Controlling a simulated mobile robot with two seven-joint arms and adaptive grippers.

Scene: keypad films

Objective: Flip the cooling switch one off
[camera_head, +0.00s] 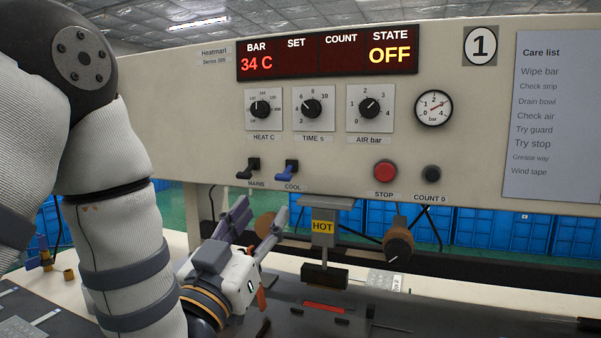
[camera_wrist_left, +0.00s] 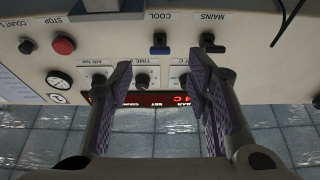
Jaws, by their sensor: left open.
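The cooling switch (camera_head: 291,169) is a blue lever labelled COOL on the cream panel, right of the black MAINS switch (camera_head: 250,167). I cannot tell for sure which way its lever is set. My left gripper (camera_head: 261,207) is open and empty, below the two switches, with its fingers pointing up toward the panel and apart from it. In the left wrist view, which shows the panel upside down, the blue switch (camera_wrist_left: 159,44) is beyond the gap between the open fingers (camera_wrist_left: 160,68). My right gripper is not in view.
A red STOP button (camera_head: 384,171) and black COUNT 0 button (camera_head: 431,173) are further right. Three dials (camera_head: 312,108) sit above. The display (camera_head: 328,52) reads 34 C and OFF. A heated head marked HOT (camera_head: 323,227) hangs close right of my left gripper.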

